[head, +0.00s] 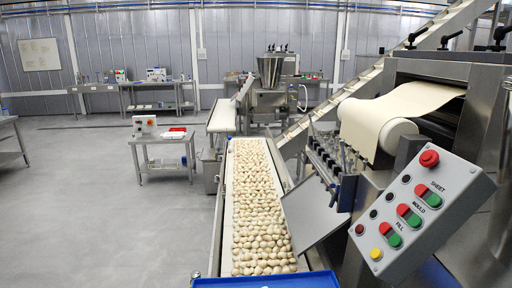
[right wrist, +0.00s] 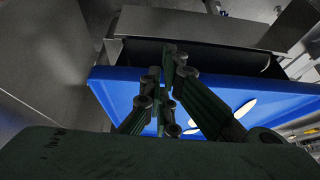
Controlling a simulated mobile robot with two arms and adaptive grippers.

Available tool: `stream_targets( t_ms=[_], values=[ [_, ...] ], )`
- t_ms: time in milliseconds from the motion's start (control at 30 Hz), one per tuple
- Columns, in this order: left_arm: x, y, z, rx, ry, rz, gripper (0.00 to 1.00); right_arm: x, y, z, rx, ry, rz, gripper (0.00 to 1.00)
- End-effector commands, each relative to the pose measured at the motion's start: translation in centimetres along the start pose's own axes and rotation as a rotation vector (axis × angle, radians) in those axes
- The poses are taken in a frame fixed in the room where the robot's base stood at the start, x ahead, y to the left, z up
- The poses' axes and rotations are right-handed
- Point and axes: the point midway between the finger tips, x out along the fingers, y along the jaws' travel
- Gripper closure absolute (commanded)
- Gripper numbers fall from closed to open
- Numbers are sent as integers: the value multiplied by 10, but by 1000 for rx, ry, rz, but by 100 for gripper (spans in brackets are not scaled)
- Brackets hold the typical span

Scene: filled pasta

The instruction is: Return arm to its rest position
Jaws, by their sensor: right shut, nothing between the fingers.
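My right gripper (right wrist: 168,66), with dark green fingers, shows in the right wrist view. Its fingers are together with nothing between them. They point over a blue tray (right wrist: 115,88), and I cannot tell how far above it they are. Two pale pieces show on the blue surface, to the right of the fingers. Neither gripper nor arm shows in the head view.
In the head view, a conveyor (head: 231,190) full of pasta pieces runs to a blue tray (head: 270,282) at the bottom edge. A control panel (head: 452,192) stands at right below a dough sheet (head: 400,108). Open floor (head: 90,220) lies at left.

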Motion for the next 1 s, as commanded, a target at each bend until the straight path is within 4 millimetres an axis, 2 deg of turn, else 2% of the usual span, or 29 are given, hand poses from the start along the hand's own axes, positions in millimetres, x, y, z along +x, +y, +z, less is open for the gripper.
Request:
stream_targets(
  t_ms=[33, 100, 167, 200, 367, 567, 667, 767, 900, 1000],
  values=[
    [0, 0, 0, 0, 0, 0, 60, -3, 1, 20, -33, -52, 10, 100],
    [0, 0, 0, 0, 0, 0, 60, -8, 2, 44, -79, -119, 21, 100],
    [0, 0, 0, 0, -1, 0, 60, -13, 4, 65, -118, -177, 30, 100],
    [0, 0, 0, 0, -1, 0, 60, -6, 5, 69, -126, -189, 32, 100],
    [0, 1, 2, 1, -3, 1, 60, 37, 5, 79, -122, -201, 29, 100],
    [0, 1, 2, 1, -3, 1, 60, 98, 6, 105, -123, -228, 25, 100],
    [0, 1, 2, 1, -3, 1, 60, 135, 7, 128, -125, -245, 22, 100],
    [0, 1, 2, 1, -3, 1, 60, 173, 9, 158, -128, -265, 20, 100],
    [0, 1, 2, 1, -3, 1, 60, 218, 13, 209, -132, -293, 18, 100],
    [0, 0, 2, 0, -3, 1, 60, 244, 17, 249, -136, -315, 16, 100]
  ],
)
